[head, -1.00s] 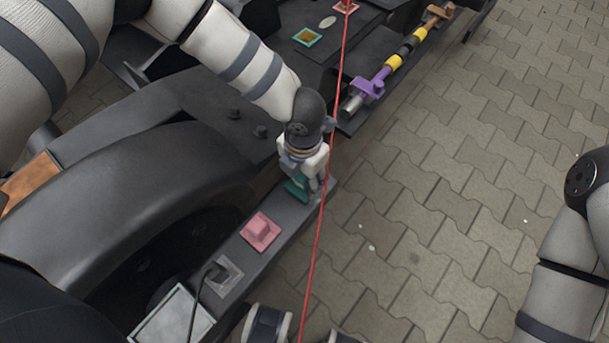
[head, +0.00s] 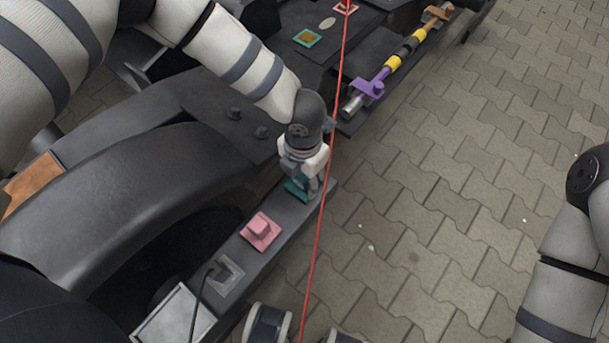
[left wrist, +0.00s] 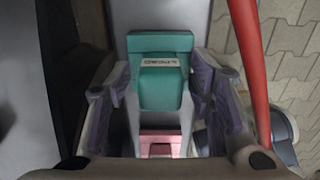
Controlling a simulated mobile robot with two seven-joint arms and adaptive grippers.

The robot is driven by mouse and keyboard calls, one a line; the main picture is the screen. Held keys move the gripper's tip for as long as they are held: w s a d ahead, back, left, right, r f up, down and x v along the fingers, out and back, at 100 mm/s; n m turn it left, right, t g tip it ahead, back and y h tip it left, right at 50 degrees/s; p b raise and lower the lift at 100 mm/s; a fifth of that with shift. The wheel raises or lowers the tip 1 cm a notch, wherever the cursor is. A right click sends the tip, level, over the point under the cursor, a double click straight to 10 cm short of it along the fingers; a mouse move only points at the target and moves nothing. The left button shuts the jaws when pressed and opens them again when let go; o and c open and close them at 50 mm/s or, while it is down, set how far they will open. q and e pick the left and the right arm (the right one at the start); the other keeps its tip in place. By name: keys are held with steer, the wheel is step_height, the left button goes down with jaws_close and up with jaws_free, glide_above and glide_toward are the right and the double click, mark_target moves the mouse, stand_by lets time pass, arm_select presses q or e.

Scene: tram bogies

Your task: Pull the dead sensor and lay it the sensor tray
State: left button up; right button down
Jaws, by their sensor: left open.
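A teal block sensor (head: 296,188) with a white label sits on the dark beam of the bogie. In the left wrist view the teal sensor (left wrist: 163,82) is upright between the fingers; its label is too small to read. My left gripper (head: 305,184) is open, pointing down, with one finger on each side of it. I cannot tell whether the fingers touch it. A pink sensor (head: 260,231) sits nearer on the same beam. A light grey shallow box (head: 174,318) stands at the lower left; I cannot tell whether it is the sensor tray.
A red line (head: 317,215) runs close to the right of my left gripper. A purple and yellow rod (head: 385,72) lies at the back. Paved floor on the right is clear.

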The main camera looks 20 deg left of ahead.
arm_select(q)
jaws_close()
steer(key=shift+r, duration=0.15)
arm_select(e)
steer(key=shift+r, duration=0.1)
